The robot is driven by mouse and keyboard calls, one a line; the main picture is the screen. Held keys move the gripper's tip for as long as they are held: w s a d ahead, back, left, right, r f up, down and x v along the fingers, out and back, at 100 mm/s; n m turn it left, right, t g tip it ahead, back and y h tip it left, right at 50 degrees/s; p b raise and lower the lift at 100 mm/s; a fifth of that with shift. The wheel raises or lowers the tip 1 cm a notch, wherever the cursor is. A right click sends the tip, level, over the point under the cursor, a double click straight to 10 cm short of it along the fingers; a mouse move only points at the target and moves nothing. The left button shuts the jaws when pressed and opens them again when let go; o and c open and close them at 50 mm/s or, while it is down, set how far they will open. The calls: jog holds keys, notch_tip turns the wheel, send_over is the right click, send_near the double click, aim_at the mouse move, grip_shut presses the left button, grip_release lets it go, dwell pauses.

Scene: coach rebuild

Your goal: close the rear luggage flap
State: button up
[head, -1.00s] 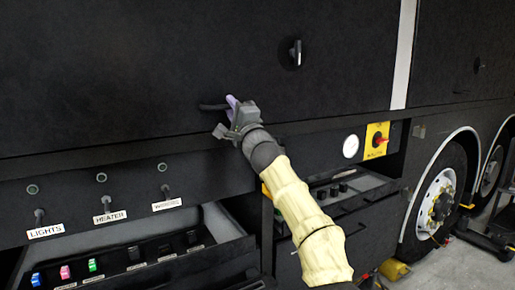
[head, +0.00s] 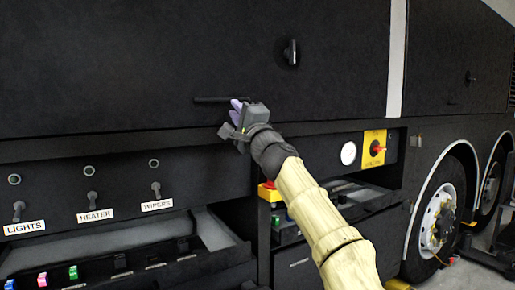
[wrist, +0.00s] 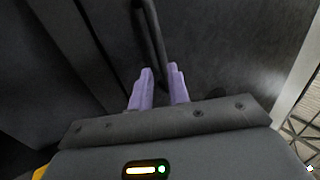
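A large black luggage flap (head: 150,60) fills the upper left of the head view. It has a thin dark bar handle (head: 212,99) near its lower edge and a round turn latch (head: 291,53) higher up. The flap looks almost flush with the coach side; I cannot tell if it is fully shut. My gripper (head: 237,105) is at the right part of the bar. In the wrist view its two purple fingers (wrist: 160,82) stand apart, with the bar handle (wrist: 150,30) running down toward the gap between them. I see no clear grip on it.
Below the flap is a switch panel with levers and labels (head: 97,216), above an open drawer (head: 120,238). A second black flap (head: 445,45) is at the right, beyond a pale strip (head: 396,60). A red switch on a yellow plate (head: 375,148) and a wheel (head: 438,220) are at right.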

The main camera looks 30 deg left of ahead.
jog(key=b+v, duration=1)
jog(key=b, duration=0.1)
jog(key=shift+s+d+b, duration=0.2)
jog(key=shift+d+b, duration=0.15)
jog(key=shift+b, duration=0.05)
dwell(0.3)
